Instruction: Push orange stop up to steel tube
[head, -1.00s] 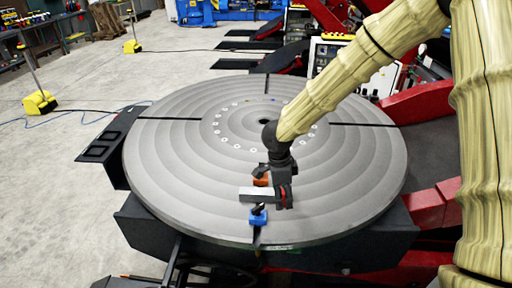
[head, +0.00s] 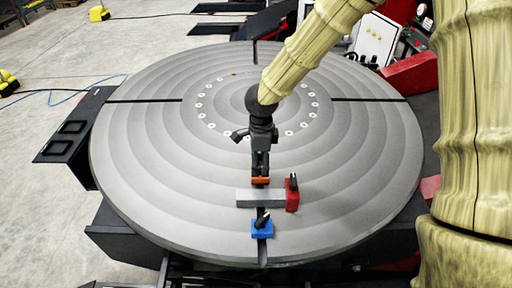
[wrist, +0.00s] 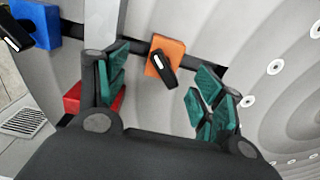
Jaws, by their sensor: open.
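The orange stop (head: 260,181) sits in the table slot just behind the steel tube (head: 258,198). In the wrist view the orange stop (wrist: 160,50), with its black handle, is apart from the tube (wrist: 102,22) by a small gap. My gripper (head: 260,170) points down at the orange stop. In the wrist view my gripper (wrist: 158,82) is open, with one finger on the tube side and the other on the far side of the stop; contact is unclear. The red stop (head: 292,196) is at the tube's right end. The blue stop (head: 262,230) is in front, apart from the tube.
The round grey turntable (head: 160,170) has wide bare areas left and right. Slots cross it, and a ring of small bolts surrounds its centre. A white control box (head: 375,38) and red machine parts stand behind at the right.

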